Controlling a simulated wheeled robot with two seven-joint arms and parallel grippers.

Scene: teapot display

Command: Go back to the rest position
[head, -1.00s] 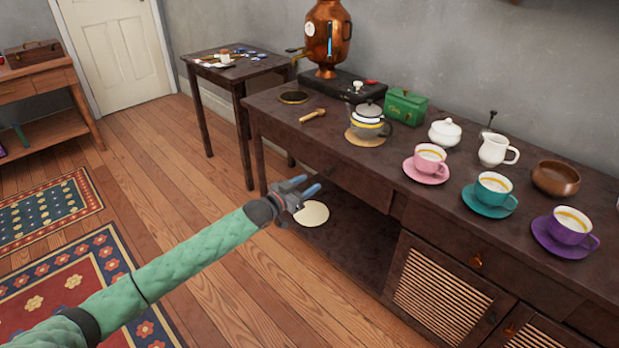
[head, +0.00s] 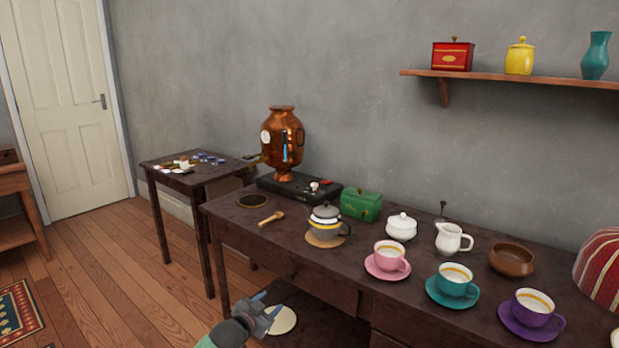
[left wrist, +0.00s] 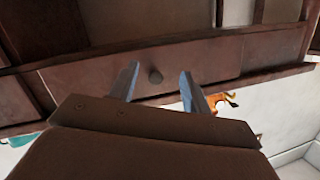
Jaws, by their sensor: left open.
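My left gripper (head: 262,312) is low at the bottom of the head view, in front of the dark wooden sideboard (head: 290,262). Its fingers are apart and nothing is between them. In the left wrist view its two fingers (left wrist: 160,85) point toward the sideboard's drawer front, with a round knob (left wrist: 155,76) seen between them. It is not clear whether they touch anything. My right gripper is not in view.
On the sideboard stand a grey teapot (head: 325,220) on a round mat, a green box (head: 361,206), pink (head: 390,254), teal (head: 455,280) and purple (head: 531,308) cups, and a copper samovar (head: 283,145). A small side table (head: 200,178) stands left.

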